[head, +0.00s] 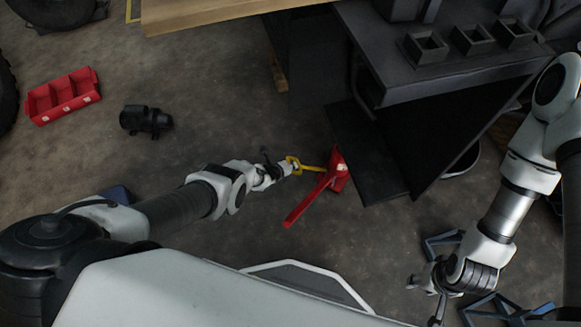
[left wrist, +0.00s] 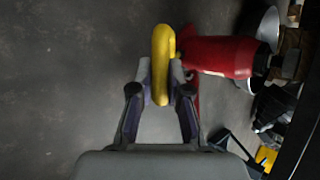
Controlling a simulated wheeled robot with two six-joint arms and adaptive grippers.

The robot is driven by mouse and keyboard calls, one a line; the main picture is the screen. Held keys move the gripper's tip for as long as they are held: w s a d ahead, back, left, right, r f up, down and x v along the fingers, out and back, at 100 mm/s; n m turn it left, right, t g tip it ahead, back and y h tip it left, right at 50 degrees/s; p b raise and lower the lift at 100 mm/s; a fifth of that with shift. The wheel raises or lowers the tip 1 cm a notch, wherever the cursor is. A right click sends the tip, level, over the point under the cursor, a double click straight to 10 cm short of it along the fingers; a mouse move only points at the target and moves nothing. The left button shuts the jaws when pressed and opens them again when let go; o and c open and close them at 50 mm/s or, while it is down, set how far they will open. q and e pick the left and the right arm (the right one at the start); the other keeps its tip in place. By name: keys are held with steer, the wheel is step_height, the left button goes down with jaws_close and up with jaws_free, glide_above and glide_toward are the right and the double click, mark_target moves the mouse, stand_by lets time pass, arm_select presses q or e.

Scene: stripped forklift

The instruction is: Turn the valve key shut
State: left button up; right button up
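The yellow valve key (head: 308,168) has a ring-shaped grip, and its stem runs right to a red body (head: 338,172). A long red bar (head: 303,206) slopes down-left from this body. My left gripper (head: 291,167) is at the ring. In the left wrist view, the yellow ring (left wrist: 161,50) shows edge-on between the fingertips of my left gripper (left wrist: 161,82), which appear closed against both its sides. The red body (left wrist: 218,56) is to its right. My right gripper (head: 424,300) is low at the right, fingers apart and empty, far from the key.
A dark bench (head: 455,70) with small open boxes stands at the upper right, its dark panel near the red body. A red divided bin (head: 64,96) and a black part (head: 146,120) lie on the floor at left. Blue frames (head: 500,310) lie near my right gripper.

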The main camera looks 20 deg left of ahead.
arm_select(q)
steer(key=o, duration=0.3)
steer(key=shift+o, duration=0.2)
steer(key=v, duration=0.7)
steer(key=shift+s, duration=0.2)
steer(key=shift+r, duration=0.15)
step_height(320, 180, up, 15)
steer(key=p, duration=1.3)
